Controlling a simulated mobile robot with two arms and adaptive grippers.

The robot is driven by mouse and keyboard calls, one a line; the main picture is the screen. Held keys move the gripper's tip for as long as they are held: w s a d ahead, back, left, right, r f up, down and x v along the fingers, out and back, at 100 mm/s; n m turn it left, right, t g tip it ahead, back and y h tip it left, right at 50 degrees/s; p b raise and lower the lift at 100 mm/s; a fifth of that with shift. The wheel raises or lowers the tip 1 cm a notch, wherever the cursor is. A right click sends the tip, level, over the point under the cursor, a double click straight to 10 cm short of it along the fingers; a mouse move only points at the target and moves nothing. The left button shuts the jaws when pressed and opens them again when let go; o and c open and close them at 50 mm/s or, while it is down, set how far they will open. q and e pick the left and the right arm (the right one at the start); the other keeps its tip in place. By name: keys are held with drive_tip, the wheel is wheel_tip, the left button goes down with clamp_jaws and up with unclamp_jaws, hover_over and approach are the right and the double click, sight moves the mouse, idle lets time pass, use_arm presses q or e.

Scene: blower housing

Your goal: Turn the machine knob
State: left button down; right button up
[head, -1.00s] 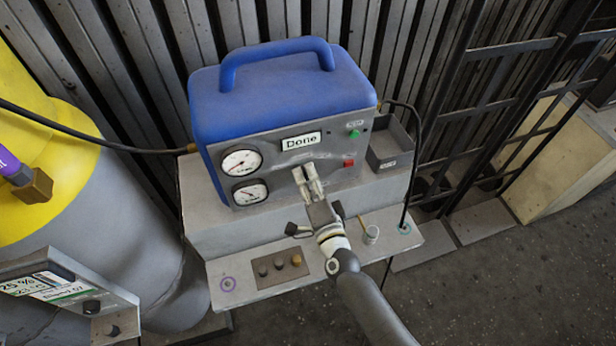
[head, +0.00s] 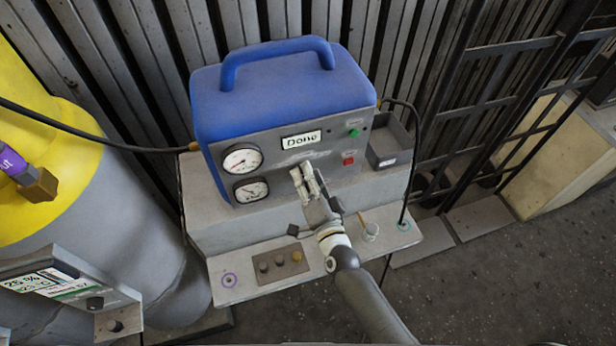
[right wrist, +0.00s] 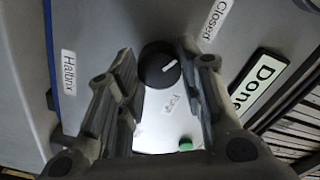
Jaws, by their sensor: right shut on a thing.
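The machine is a blue-topped unit (head: 285,95) with a grey front panel, two round gauges and a "Done" label (head: 301,140). Its black round knob (right wrist: 160,68) with a white pointer mark shows in the right wrist view, between labels reading "Closed" and "Purge" and another at the left. My right gripper (head: 303,172) reaches the front panel below the "Done" label. Its fingers stand on either side of the knob and are shut on it. In the head view the gripper hides the knob. My left gripper is not in view.
A shelf (head: 245,290) with a small panel of knobs (head: 279,263) and a small cup (head: 371,232) lies below the machine. A grey tray (head: 390,145) sits to its right. A yellow-topped cylinder (head: 60,165) stands at the left. Black hoses run to both sides.

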drive_tip(key=shift+f, duration=0.15)
drive_tip(key=o, duration=1)
drive_tip(key=shift+o, duration=0.2)
drive_tip(key=v, duration=1.2)
